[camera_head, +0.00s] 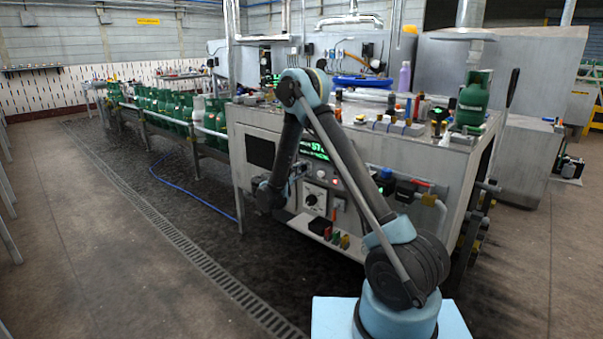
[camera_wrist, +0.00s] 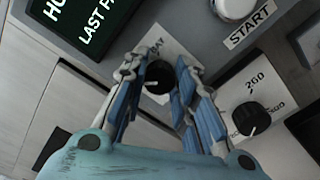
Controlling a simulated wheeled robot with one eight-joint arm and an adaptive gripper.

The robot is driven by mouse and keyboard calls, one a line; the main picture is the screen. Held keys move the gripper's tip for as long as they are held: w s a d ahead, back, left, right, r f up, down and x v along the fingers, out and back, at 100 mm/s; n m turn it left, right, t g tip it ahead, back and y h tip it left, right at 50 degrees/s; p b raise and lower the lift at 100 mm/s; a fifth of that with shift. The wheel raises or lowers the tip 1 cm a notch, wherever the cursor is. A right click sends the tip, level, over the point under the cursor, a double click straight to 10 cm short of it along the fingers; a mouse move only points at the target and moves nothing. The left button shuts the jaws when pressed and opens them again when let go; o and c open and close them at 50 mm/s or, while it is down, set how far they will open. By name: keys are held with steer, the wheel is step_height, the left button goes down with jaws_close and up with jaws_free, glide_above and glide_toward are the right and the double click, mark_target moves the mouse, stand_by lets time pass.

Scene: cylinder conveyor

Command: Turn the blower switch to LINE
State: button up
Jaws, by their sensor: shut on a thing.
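A black rotary knob (camera_wrist: 158,75) on a small white plate is between the two fingers of my gripper (camera_wrist: 161,82) in the wrist view. My gripper is shut on this knob, with a finger on either side. A pale mark shows on the knob's lower left. Its plate's lettering is partly hidden by the fingers, so I cannot read the switch's name or tell its setting. In the head view my arm hides this knob.
A second black knob (camera_wrist: 250,117), on a white plate marked 200, is to the right. A START button (camera_wrist: 236,6) and a display (camera_wrist: 84,18) are above. The control cabinet (camera_head: 258,122) bears several fittings; open floor (camera_head: 110,240) is left.

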steer(key=m, duration=0.4)
steer(key=shift+s+d+f, duration=0.1)
steer(key=shift+f, duration=0.05)
steer(key=shift+m, duration=2.2)
steer(key=o, duration=1.1)
steer(key=shift+f, duration=0.1)
steer(key=shift+c, duration=0.2)
steer(key=v, duration=1.2)
